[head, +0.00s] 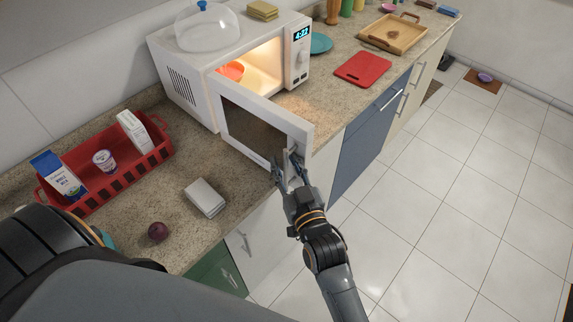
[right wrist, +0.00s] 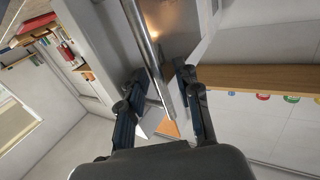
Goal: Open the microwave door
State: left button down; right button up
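The white microwave (head: 185,85) stands on the counter with its lit inside showing. Its door (head: 262,128) is swung well open, out over the counter's front edge. My right gripper (head: 287,166) is at the door's free edge. In the right wrist view, the metal door handle (right wrist: 146,50) runs between the open fingers of my right gripper (right wrist: 160,85); it lies closer to the left finger, and I cannot tell whether it touches. My left arm shows at the lower left, but its gripper is out of view.
An orange bowl (head: 231,71) is inside the microwave, and a glass dome (head: 207,27) is on top.

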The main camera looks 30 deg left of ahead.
pick_arm(q)
jog(key=shift+s+a, duration=0.15)
jog(key=shift+a, duration=0.05)
pick_arm(e)
jog(key=v, duration=1.2)
